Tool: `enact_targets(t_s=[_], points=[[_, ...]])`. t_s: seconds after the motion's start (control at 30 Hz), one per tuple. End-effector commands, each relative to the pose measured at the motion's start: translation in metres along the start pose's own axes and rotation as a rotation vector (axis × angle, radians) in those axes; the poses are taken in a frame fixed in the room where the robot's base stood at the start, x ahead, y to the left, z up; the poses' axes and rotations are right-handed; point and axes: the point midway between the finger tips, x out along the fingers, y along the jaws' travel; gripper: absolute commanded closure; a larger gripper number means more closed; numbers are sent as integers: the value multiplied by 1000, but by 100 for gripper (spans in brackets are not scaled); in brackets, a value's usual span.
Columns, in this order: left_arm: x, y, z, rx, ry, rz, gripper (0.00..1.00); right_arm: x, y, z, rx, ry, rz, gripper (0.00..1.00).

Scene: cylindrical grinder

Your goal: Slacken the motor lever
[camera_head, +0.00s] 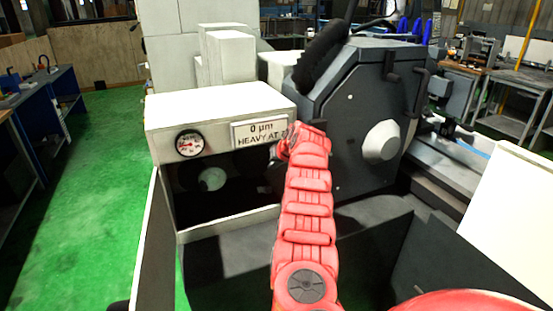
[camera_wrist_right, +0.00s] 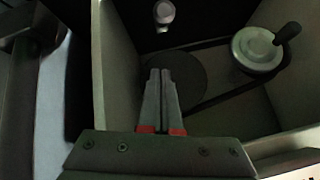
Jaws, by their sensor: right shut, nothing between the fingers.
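My right gripper (camera_wrist_right: 160,73) is shut and empty, its two fingers side by side in the right wrist view. They point into a grey box-like recess with a dark disc (camera_wrist_right: 185,82) beyond the tips. A round metal wheel with a black handle (camera_wrist_right: 289,32) is to the right, apart from the fingers. A pale round knob (camera_wrist_right: 164,13) is at the top. I cannot tell which part is the motor lever. In the head view my red right arm reaches to the machine front, and its fingers are hidden. My left gripper is not in view.
The pale machine housing (camera_head: 215,108) has a dial gauge (camera_head: 190,143) and a sign (camera_head: 259,132). Below is a dark opening (camera_head: 240,192). The dark wheel housing (camera_head: 362,110) stands right. Recess walls flank the fingers. Green floor (camera_head: 80,220) is clear at left.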

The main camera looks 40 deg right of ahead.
Motion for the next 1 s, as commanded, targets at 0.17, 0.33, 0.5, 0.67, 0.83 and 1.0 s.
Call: enact_targets(t_s=[0.17,0.33,0.5,0.67,0.83,1.0], points=[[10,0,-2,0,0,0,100,16,2,-2,0,-1,3,100],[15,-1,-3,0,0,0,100,28,2,0,1,-3,3,100],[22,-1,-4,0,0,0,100,37,0,5,2,-2,0,100],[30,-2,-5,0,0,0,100,38,1,11,5,3,0,100],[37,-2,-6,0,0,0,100,39,0,22,-2,-1,3,100],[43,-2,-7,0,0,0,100,42,0,33,0,0,3,100]])
